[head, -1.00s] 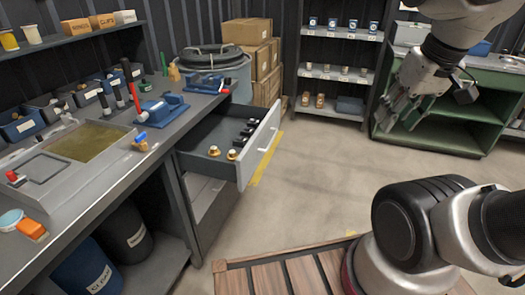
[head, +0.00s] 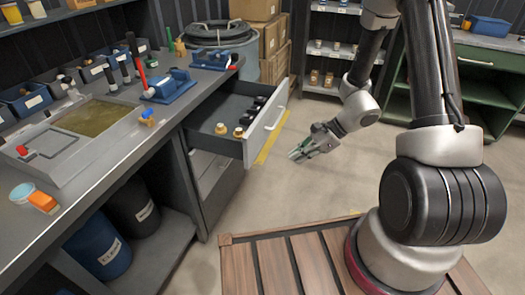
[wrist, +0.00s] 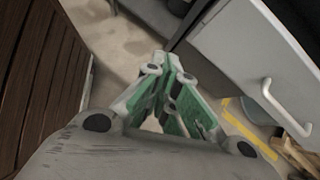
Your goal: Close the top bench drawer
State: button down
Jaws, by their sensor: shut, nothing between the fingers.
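The top bench drawer (head: 262,140) is pulled out from under the workbench (head: 190,100). Its grey front with a pale handle (head: 276,119) faces right. Brass fittings (head: 230,131) and several black parts lie inside the drawer. My gripper (head: 297,154) is shut and empty, over the floor to the right of the drawer front and apart from it. In the wrist view, my gripper's green-padded fingers (wrist: 172,65) meet at the tips, and the drawer front (wrist: 250,55) with its handle (wrist: 285,108) stands to their right.
A lower drawer (head: 215,180) below looks shut. A wooden pallet-like platform (head: 300,262) lies in the foreground. Open floor lies right of the drawer.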

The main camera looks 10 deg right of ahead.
jog(key=w+m+t, duration=0.3)
jog(key=w+m, duration=0.2)
jog(key=w, duration=0.2)
send_near(253, 155)
notch_tip(253, 155, down, 3)
jog(key=shift+w+a+h, duration=0.2)
jog(key=shift+w+a, duration=0.2)
jog(key=shift+a, duration=0.4)
jog(key=shift+w+a+h, duration=0.2)
jog(key=shift+w+a, duration=0.2)
jog(key=shift+a, duration=0.4)
jog(key=shift+a, duration=0.1)
